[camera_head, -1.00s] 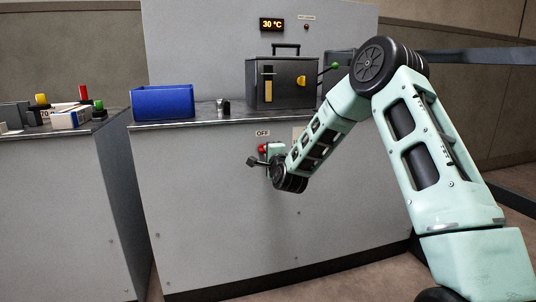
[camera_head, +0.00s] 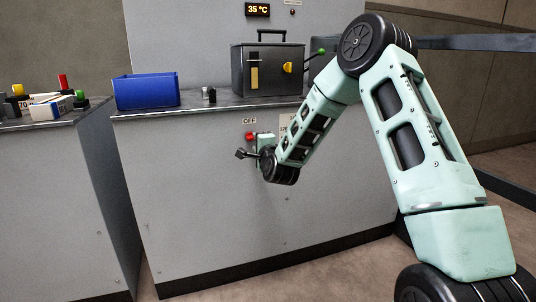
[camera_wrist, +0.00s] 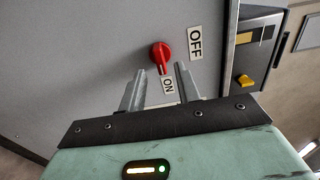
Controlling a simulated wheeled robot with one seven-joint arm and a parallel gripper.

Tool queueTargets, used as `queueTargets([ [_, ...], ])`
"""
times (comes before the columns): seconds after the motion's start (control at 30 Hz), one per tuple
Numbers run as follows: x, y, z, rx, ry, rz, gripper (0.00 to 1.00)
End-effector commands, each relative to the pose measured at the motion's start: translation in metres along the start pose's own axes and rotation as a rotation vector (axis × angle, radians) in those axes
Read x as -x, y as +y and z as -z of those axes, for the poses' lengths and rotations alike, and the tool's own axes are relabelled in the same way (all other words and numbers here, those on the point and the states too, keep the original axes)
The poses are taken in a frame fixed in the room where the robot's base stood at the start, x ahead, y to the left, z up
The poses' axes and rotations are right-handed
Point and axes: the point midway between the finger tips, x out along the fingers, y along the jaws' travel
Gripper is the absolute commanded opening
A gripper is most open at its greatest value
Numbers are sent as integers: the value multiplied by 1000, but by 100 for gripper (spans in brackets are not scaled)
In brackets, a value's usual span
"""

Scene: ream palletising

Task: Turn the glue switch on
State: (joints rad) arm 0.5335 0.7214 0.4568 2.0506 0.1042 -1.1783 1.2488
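The red rotary glue switch (camera_head: 250,136) is on the grey cabinet's front, under the OFF label (camera_head: 249,121). In the wrist view the red switch (camera_wrist: 160,54) has its handle pointing toward the ON label (camera_wrist: 168,85), with the OFF label (camera_wrist: 195,42) off to the side. My gripper (camera_wrist: 160,67) is open, its two grey fingers apart on either side of the handle's line, with nothing held. In the head view my gripper (camera_head: 250,154) is just below the switch, partly hidden by my wrist.
A display (camera_head: 257,9) reads 35 °C. The dark glue box (camera_head: 268,70) with a yellow knob stands on the cabinet top (camera_head: 190,106), beside a blue bin (camera_head: 146,92). A second counter with several small items is at left. Floor in front is clear.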

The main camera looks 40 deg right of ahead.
Motion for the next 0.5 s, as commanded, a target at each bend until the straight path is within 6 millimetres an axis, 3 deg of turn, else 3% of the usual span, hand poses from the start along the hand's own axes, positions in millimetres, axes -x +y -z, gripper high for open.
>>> queueTargets([
  [0.5,118,-1,0,-1,-1,-4,33],
])
